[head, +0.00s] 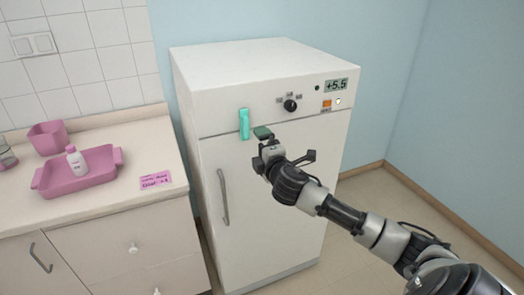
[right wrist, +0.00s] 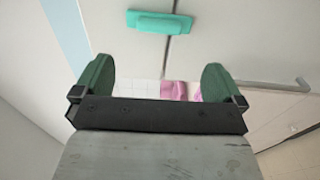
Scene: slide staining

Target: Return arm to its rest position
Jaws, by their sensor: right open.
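My right arm reaches in from the lower right in the head view. My right gripper (head: 262,134) is in front of the white fridge (head: 255,190), near the teal latch piece (head: 244,124) on its front. In the right wrist view the gripper (right wrist: 157,80) has its two green fingertips wide apart with nothing between them. The teal piece also shows there (right wrist: 159,21), beyond the fingertips and apart from them. My left gripper is not in view.
The fridge has a knob (head: 290,105), a display reading +5.5 (head: 337,85) and a long door handle (head: 223,197). A counter (head: 110,205) at the left holds a pink tray (head: 85,185) with a white bottle (head: 76,160). Floor at the right is clear.

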